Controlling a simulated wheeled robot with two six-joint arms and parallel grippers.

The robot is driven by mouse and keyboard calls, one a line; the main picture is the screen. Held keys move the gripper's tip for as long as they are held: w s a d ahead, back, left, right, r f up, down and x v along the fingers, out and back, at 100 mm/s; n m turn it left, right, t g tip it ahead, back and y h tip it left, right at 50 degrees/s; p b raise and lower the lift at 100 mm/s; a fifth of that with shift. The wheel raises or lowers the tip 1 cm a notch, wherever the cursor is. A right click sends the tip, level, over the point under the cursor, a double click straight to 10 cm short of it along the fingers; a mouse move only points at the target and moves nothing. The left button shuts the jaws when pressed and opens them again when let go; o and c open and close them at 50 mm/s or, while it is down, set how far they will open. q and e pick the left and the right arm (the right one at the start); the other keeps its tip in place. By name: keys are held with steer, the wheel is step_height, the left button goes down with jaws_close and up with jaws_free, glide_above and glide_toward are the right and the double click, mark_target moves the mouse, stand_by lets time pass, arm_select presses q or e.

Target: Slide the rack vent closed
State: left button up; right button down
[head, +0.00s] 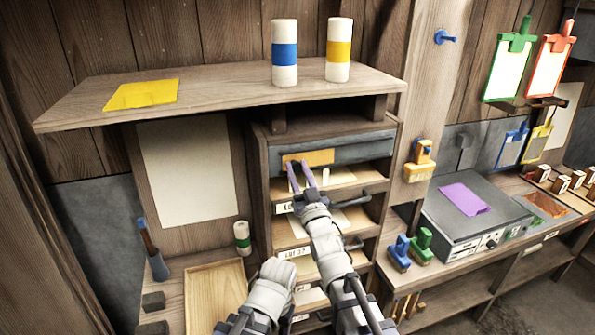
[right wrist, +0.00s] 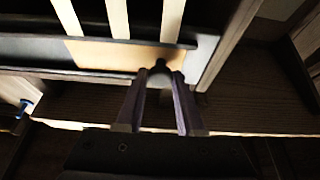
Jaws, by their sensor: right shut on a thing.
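The rack vent is a long grey panel (head: 345,151) across the top of the wooden rack, with a tan slide plate (head: 318,156) in its left part. In the right wrist view the tan plate (right wrist: 115,54) lies in a dark track, with a small dark knob (right wrist: 160,67) at its edge. My right gripper (head: 301,172) has its two purple fingers up at the plate. In the wrist view its fingertips (right wrist: 160,78) are shut on the knob. A pale arm part at bottom centre shows no fingers; my left gripper's fingers are out of view.
Rack shelves with labels (head: 294,253) and dark bars lie below the vent. A wooden shelf (head: 215,88) juts out above it, carrying two banded cylinders (head: 285,52).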

steer(key=shift+s+a, duration=0.1)
steer(key=shift+a, duration=0.05)
steer(key=c, duration=0.9)
jaws_free()
steer(key=shift+c, duration=0.2)
steer(key=o, duration=0.4)
steer(key=shift+a, duration=0.15)
